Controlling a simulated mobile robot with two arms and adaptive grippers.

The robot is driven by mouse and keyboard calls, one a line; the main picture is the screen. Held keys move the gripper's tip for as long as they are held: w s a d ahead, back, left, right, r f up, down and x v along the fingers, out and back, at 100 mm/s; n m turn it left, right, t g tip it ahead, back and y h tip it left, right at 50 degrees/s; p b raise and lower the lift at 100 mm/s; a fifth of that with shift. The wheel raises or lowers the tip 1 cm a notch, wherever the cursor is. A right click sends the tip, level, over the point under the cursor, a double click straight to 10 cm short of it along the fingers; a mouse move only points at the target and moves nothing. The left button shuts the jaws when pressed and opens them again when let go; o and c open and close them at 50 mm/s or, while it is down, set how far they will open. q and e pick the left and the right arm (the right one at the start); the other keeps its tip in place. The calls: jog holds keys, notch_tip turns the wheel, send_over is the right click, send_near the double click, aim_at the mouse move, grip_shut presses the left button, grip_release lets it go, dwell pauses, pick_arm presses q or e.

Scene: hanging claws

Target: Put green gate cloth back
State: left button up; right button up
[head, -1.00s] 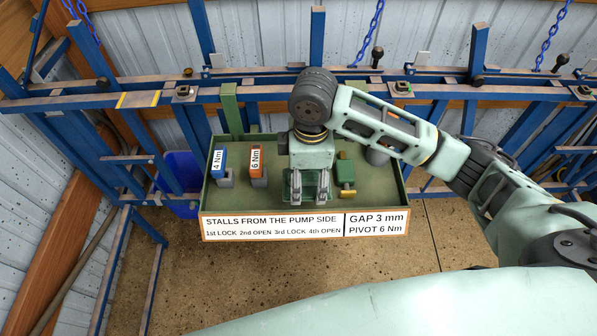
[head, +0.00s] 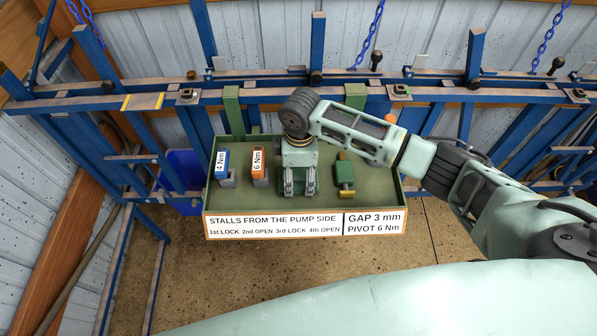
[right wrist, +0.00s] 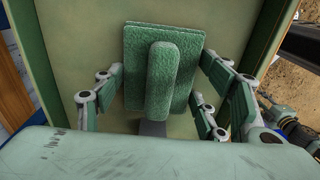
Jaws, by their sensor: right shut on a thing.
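The green gate cloth (right wrist: 172,80) shows in the right wrist view as a textured green square pad with a thick upright ridge along its middle. My right gripper (head: 299,190) points down into the tray from above, its fingers on either side of the cloth; it is shut on the cloth. In the head view the gripper hides most of the cloth. The green tray (head: 385,165) lies beneath, and the cloth is over its floor; I cannot tell whether it touches. My left gripper is not in view.
A blue tool marked 4 Nm (head: 221,164) and an orange tool marked 6 Nm (head: 258,164) stand left of the gripper. A green block with a brass base (head: 345,175) stands close on its right. A blue rail frame (head: 270,95) runs behind the tray.

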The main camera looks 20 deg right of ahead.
aim_at(299, 171)
jog(key=shift+f, duration=0.15)
jog(key=o, duration=1.7)
notch_tip(299, 171, up, 12)
jog(key=shift+d+r+b, duration=0.1)
jog(key=shift+r+b, duration=0.1)
jog(key=shift+b, duration=0.85)
